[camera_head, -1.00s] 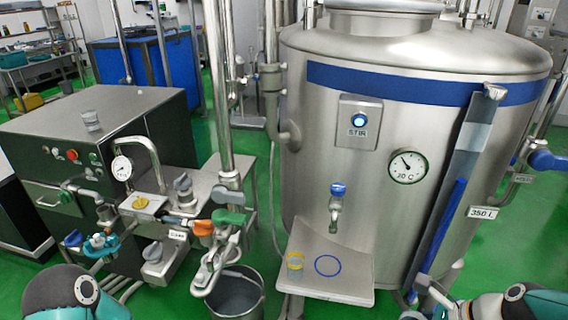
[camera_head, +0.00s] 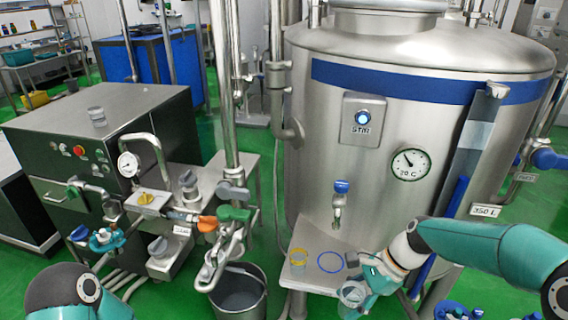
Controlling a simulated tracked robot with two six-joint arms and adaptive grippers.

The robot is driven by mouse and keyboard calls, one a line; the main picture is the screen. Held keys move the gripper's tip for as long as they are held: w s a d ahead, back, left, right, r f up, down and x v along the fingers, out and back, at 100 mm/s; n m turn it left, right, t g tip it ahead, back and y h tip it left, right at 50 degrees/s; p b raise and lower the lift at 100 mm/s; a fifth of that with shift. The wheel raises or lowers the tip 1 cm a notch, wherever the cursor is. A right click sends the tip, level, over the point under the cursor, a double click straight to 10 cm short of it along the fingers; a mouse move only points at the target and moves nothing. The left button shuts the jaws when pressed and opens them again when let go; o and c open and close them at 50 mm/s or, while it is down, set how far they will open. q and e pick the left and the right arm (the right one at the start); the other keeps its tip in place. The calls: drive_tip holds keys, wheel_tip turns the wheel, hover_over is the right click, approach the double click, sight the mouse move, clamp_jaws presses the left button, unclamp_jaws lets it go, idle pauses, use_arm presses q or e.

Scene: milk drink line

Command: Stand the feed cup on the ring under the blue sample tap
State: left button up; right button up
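The blue sample tap (camera_head: 339,203) sticks out from the front of the steel tank. My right gripper (camera_head: 358,284), from the right, is shut on a clear cup (camera_head: 352,298), apparently the feed cup. It holds the cup at the shelf's front right corner, to the right of and nearer than the blue ring.
A grey bucket (camera_head: 239,292) stands on the floor left of the shelf. Pipes and valves with orange and green handles (camera_head: 232,213) rise beside it. Another cup (camera_head: 97,115) stands on the steel cabinet (camera_head: 140,105). Several blue-capped items show at the bottom right.

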sight(361, 289)
drive_tip(key=shift+w+a+f+n+g, duration=0.1)
drive_tip(key=shift+w+a+n+g, duration=0.15)
drive_tip(key=shift+n, duration=0.35)
drive_tip(key=shift+w+a+n+g, duration=0.1)
drive_tip(key=shift+w+n+g, duration=0.25)
drive_tip(key=shift+n, duration=0.25)
drive_tip(key=shift+w+n+g+h, duration=0.2)
drive_tip(key=shift+n+g+h, duration=0.25)
drive_tip(key=shift+n, duration=0.45)
drive_tip(key=d+r+n, duration=0.1)
drive_tip(key=d+r+n+g+h, duration=0.1)
drive_tip(key=n, duration=0.1)
drive_tip(key=d+n+g+h, duration=0.1)
drive_tip(key=n, duration=0.1)
drive_tip(key=shift+w+d+r, duration=0.1)
drive_tip(key=shift+w+r, duration=0.1)
drive_tip(key=shift+r, duration=0.2)
wheel_tip(361, 289, up, 2)
drive_tip(key=s+d+n+g+h, duration=0.1)
drive_tip(key=s+d+n+h, duration=0.1)
drive_tip(key=s+n, duration=0.1)
wheel_tip(361, 289, down, 12)
drive_tip(key=w+n+h, duration=0.1)
drive_tip(key=n, duration=0.3)
drive_tip(key=shift+w+d+h, duration=0.15)
drive_tip(key=shift+w+h, duration=0.1)
drive_tip(key=shift+h, duration=0.1)
drive_tip(key=shift+g, duration=0.25)
